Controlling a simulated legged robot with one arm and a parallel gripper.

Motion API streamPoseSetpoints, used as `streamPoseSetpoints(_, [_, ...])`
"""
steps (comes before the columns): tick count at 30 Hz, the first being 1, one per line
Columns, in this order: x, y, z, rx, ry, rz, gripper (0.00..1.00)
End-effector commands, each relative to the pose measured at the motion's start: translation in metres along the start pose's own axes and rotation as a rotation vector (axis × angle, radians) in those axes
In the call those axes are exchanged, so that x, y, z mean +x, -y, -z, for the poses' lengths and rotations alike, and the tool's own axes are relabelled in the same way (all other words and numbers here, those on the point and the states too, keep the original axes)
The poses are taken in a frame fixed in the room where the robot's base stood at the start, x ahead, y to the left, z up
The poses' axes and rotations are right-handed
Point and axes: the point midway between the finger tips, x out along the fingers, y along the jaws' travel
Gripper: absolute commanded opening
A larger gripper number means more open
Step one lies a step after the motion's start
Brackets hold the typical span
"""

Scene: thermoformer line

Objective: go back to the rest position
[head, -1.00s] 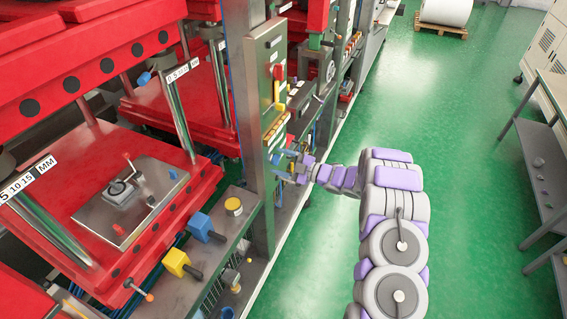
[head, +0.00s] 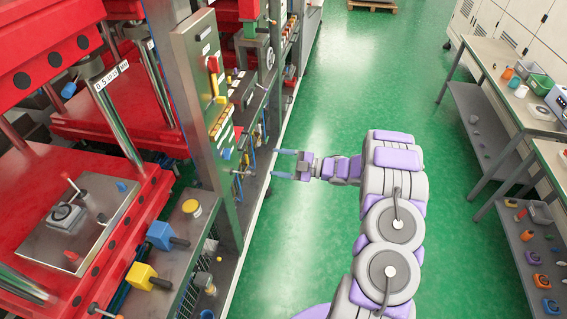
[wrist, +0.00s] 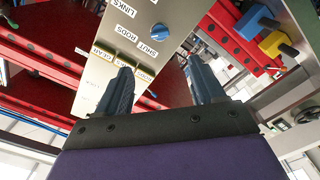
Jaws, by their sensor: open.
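My gripper (head: 283,165) points left toward the machine line, over the green floor. Its two blue fingers are apart with nothing between them. In the wrist view, my gripper (wrist: 160,90) shows both fingers spread in front of a labelled control panel (wrist: 135,30). The panel carries a blue knob (wrist: 160,32) and several printed labels. In the head view, the same grey-green panel (head: 205,80) stands on a post left of my gripper, with a clear gap between them.
Red press platens (head: 75,200) fill the left. A blue block handle (head: 160,235) and a yellow one (head: 140,275) stick out along the machine's edge. A workbench (head: 500,75) with small items stands at the right. The green floor (head: 345,80) between is clear.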

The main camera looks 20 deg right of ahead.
Motion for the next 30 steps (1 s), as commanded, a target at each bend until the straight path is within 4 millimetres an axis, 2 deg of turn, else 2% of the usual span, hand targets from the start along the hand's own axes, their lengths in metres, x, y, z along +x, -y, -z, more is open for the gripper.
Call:
streamPoseSetpoints(6, [-0.011, 0.000, 0.000, 0.000, 0.001, 0.000, 0.68])
streamPoseSetpoints(22, [-0.009, -0.003, -0.001, -0.004, 0.015, 0.000, 0.68])
streamPoseSetpoints(26, [-0.001, -0.019, -0.012, -0.020, 0.118, 0.002, 0.68])
streamPoseSetpoints(30, [0.007, -0.056, -0.027, -0.040, 0.329, -0.017, 0.68])
